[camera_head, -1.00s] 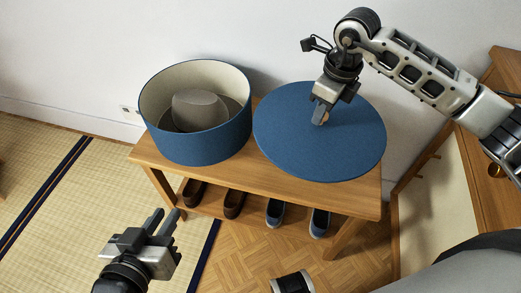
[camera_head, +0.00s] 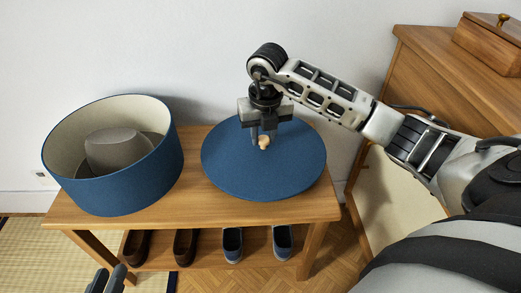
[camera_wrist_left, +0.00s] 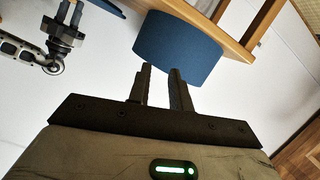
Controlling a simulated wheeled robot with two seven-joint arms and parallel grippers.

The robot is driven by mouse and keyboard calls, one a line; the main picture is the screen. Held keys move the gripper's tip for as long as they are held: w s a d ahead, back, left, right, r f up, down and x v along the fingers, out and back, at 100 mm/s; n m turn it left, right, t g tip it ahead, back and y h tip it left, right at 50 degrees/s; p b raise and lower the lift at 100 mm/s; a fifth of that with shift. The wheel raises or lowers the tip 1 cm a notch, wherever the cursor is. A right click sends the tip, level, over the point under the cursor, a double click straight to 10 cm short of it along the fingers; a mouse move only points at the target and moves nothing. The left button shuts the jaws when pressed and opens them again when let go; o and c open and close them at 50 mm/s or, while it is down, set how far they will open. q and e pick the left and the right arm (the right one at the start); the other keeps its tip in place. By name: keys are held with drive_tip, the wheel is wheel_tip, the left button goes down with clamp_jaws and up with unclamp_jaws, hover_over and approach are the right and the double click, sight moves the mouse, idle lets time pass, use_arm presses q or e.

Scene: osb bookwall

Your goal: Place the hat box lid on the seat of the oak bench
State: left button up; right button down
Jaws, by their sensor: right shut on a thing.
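The hat box lid (camera_head: 235,172) is a flat blue disc with a pale wooden knob (camera_head: 264,142). It lies level over the right part of the oak bench seat (camera_head: 190,205); whether it touches the seat is hard to tell. My right gripper (camera_head: 263,143) points down, shut on the lid's knob. In the left wrist view, the right gripper (camera_wrist_left: 70,12) and the lid's edge (camera_wrist_left: 106,6) show at the top left. My left gripper (camera_head: 106,278) is open and empty at the lower left, in front of the bench; its fingers show in the wrist view (camera_wrist_left: 160,82).
The open blue hat box (camera_head: 130,185) stands on the seat's left part, with a grey hat (camera_head: 118,150) inside. Several shoes (camera_head: 184,246) sit on the lower shelf. A wooden cabinet (camera_head: 435,75) with a small box (camera_head: 490,42) stands at the right.

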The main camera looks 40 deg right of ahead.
sight(264, 140)
wheel_tip(264, 140, down, 3)
drive_tip(key=shift+f+b, duration=0.2)
drive_tip(key=shift+b, duration=0.35)
drive_tip(key=shift+f, duration=0.3)
use_arm(q)
drive_tip(key=shift+w+d+r+n+h, duration=0.1)
drive_tip(key=shift+d+r+n+h, duration=0.1)
drive_tip(key=shift+n+h, duration=0.15)
use_arm(e)
drive_tip(key=shift+r, duration=0.1)
drive_tip(key=shift+f, duration=0.2)
drive_tip(key=c, duration=1.1)
unclamp_jaws()
